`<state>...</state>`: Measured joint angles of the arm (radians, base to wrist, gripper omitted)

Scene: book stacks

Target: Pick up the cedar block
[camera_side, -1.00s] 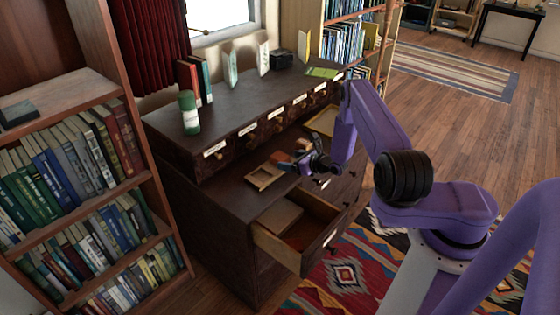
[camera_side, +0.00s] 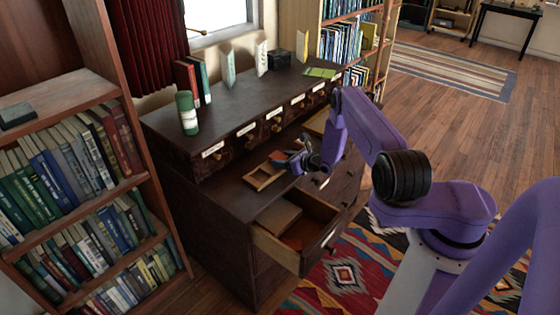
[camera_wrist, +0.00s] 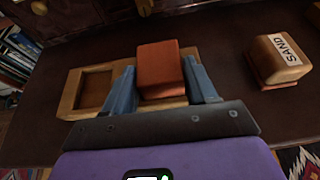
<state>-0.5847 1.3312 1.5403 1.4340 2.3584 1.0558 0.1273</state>
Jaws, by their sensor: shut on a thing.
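The reddish-brown block (camera_wrist: 160,68), which I take for the cedar block, stands between my gripper's two blue fingers in the wrist view. My gripper (camera_wrist: 163,84) is shut on it. Behind and below it is a shallow light-wood tray (camera_wrist: 72,92); its left compartment looks empty. I cannot tell whether the block touches the tray. In the side view my gripper (camera_side: 297,161) is low over the cabinet's lower ledge, beside the tray (camera_side: 262,181). The block shows there as a small reddish patch (camera_side: 277,155), partly hidden.
A wooden block labelled SAND (camera_wrist: 278,57) is at the right in the wrist view. An open drawer (camera_side: 320,231) juts out below the ledge. The row of small labelled drawers (camera_side: 251,140) rises behind. A green bottle (camera_side: 187,113) stands on top.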

